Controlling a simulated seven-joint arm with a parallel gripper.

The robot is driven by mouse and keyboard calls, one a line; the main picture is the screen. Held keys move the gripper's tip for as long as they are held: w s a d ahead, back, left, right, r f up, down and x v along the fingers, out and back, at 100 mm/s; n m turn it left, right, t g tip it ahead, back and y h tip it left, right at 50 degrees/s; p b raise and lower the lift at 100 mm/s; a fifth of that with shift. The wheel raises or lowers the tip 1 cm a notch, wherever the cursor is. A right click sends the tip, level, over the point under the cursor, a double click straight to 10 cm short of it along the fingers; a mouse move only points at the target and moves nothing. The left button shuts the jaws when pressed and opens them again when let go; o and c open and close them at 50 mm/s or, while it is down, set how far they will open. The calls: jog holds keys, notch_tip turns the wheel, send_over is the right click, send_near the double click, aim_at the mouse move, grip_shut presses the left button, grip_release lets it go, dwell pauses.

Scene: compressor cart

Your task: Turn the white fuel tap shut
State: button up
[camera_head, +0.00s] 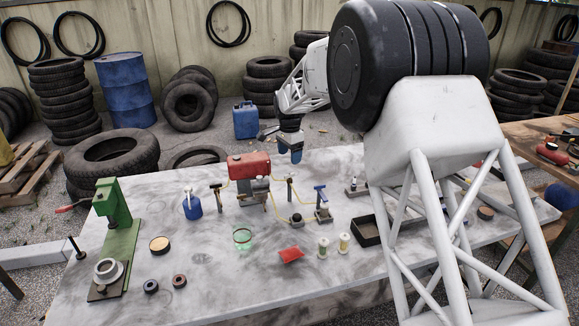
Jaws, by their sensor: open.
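My gripper (290,153) points down, open and empty, above and apart from the pale fitting.
A blue bottle (192,207) stands left of the tank. A green press (114,225) is at the left edge. A green-rimmed glass (242,238), a red piece (291,255), two spools and a black tray (366,231) lie in front.

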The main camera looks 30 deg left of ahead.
aim_at(290, 174)
jog(key=n, duration=1.7)
jog(key=shift+f, duration=3.9)
jog(key=shift+c, duration=0.4)
